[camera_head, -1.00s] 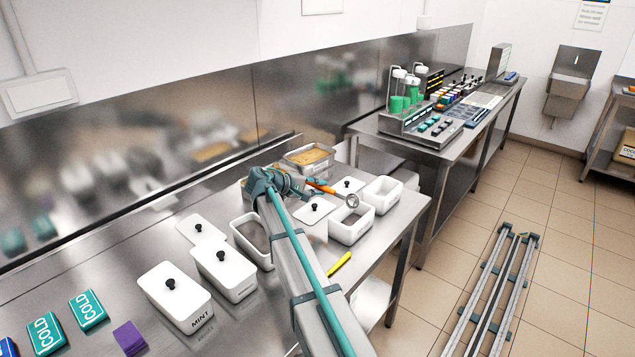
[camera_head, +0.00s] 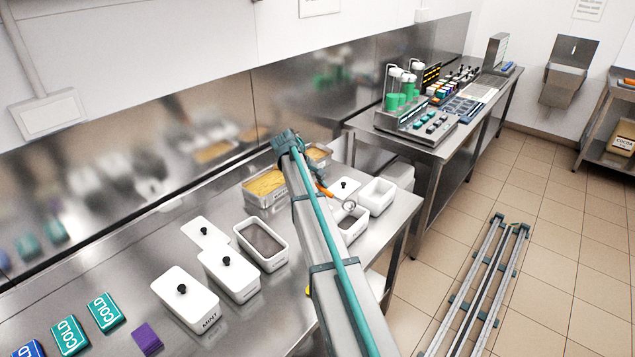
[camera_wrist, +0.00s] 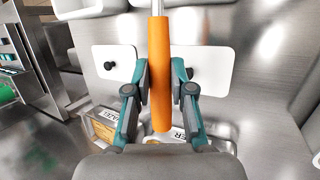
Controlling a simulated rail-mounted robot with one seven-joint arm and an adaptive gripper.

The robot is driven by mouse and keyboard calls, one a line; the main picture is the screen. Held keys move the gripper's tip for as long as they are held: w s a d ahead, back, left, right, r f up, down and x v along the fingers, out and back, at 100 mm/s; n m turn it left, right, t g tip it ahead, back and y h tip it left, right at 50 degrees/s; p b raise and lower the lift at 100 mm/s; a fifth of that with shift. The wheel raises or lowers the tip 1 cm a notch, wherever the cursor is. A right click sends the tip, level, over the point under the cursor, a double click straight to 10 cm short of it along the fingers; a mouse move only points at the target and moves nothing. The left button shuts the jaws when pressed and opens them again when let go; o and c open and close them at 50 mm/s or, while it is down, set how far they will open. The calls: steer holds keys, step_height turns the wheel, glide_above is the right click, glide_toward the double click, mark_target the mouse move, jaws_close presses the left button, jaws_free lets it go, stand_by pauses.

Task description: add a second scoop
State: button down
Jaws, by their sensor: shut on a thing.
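My gripper (camera_wrist: 160,78) is shut on the orange handle of a scoop (camera_wrist: 159,60), which runs between the two fingers in the wrist view. In the head view the scoop's orange handle (camera_head: 324,190) and round metal head show right of my arm, the head by a white tub with dark contents (camera_head: 352,225). A metal pan with yellow contents (camera_head: 265,186) stands left of my arm. A second pan (camera_head: 319,152) is partly hidden behind my arm. An open white tub with brown contents (camera_head: 260,243) stands nearer. Whether the scoop holds anything cannot be told.
Lidded white tubs, one marked MINT (camera_head: 185,300), stand at the front left, near teal COLD packs (camera_head: 105,312) and a purple block (camera_head: 147,338). An open white tub (camera_head: 377,196) sits near the right table edge. A second bench (camera_head: 430,135) carries equipment.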

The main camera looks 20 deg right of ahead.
steer(key=y+p, duration=0.2)
steer(key=d+g+y+p, duration=0.1)
steer(key=p, duration=0.1)
steer(key=shift+w+r+n, duration=0.3)
steer(key=shift+w+r, duration=0.05)
steer(key=shift+w+d+g+y+p, duration=0.2)
steer(key=shift+g+y+p, duration=0.3)
steer(key=shift+y, duration=0.5)
steer(key=shift+s+r, duration=0.2)
steer(key=shift+a+r, duration=0.1)
steer(key=shift+r, duration=0.75)
steer(key=shift+s, duration=0.1)
